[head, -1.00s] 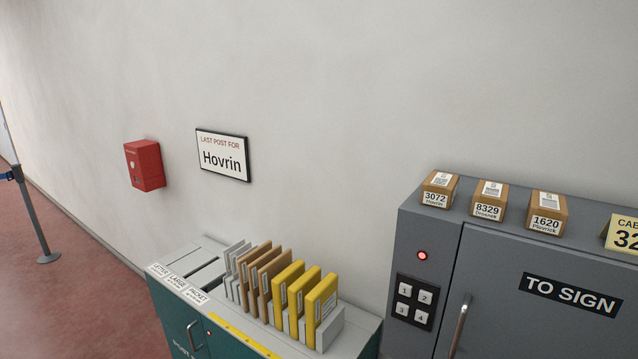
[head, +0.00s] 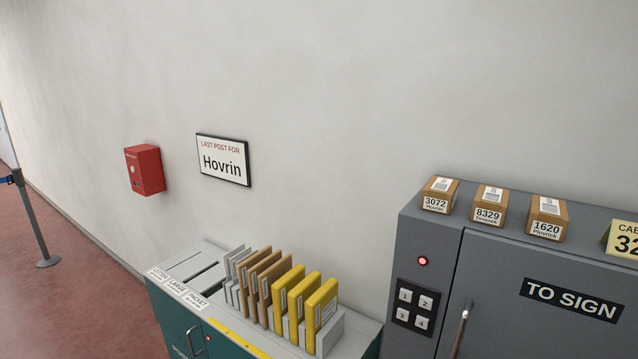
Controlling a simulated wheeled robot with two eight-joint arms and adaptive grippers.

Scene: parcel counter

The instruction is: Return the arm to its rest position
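Neither of my grippers nor any part of my arms shows in the head view. The view holds a teal post cabinet (head: 172,318) at the lower middle and a grey cabinet (head: 500,262) marked "TO SIGN" at the right. Upright grey, brown and yellow mail pieces (head: 262,283) stand in a rack on the teal cabinet's top. The grey cabinet's door looks shut, with a red light (head: 422,261) and a keypad (head: 415,308) left of its handle (head: 461,328).
Three small parcels (head: 490,205) and a yellow card (head: 622,238) stand on the grey cabinet. A red box (head: 145,170) and a "Hovrin" sign (head: 222,160) hang on the wall. A barrier post (head: 34,220) stands on the open red floor at left.

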